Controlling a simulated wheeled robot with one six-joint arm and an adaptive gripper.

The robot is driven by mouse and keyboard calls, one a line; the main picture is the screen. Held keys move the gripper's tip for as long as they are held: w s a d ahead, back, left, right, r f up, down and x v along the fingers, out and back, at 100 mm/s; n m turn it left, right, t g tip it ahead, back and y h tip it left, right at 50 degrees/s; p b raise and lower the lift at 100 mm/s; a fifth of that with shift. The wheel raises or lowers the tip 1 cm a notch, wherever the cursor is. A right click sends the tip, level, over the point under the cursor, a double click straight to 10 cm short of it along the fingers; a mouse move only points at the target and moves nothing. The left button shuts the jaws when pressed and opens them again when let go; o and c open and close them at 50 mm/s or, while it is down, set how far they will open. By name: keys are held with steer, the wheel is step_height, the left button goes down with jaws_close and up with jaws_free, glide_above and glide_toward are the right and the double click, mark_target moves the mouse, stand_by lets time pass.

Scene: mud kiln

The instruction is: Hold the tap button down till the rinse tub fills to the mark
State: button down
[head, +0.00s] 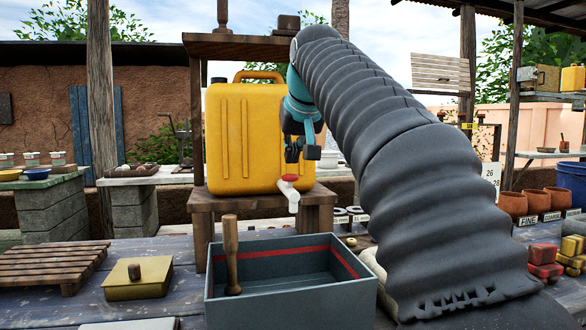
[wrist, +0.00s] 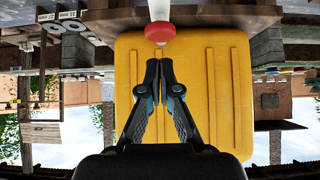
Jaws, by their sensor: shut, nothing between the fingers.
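A yellow jerrycan (head: 240,140) stands on a wooden stand, with a white tap (head: 291,196) at its lower front. The tap's red button (head: 290,178) is on top; it also shows in the wrist view (wrist: 160,33). My gripper (head: 292,158) is shut and empty, just above the button, with a small gap between them. Its fingertips (wrist: 159,63) point towards the button in the wrist view. The grey rinse tub (head: 300,306) sits below the tap, with a red mark line (head: 344,262) around its inner walls. I see no water stream and no water in the tub.
A lidded yellowish box (head: 138,278) and a slatted wooden rack (head: 50,264) are on the left. Terracotta pots (head: 512,204) and red and yellow blocks (head: 544,262) are on the right.

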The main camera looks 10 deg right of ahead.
mark_target(292, 176)
steer(key=shift+f, duration=1.15)
steer(key=shift+f+b, duration=0.65)
steer(key=shift+f, duration=0.55)
stand_by(5.7)
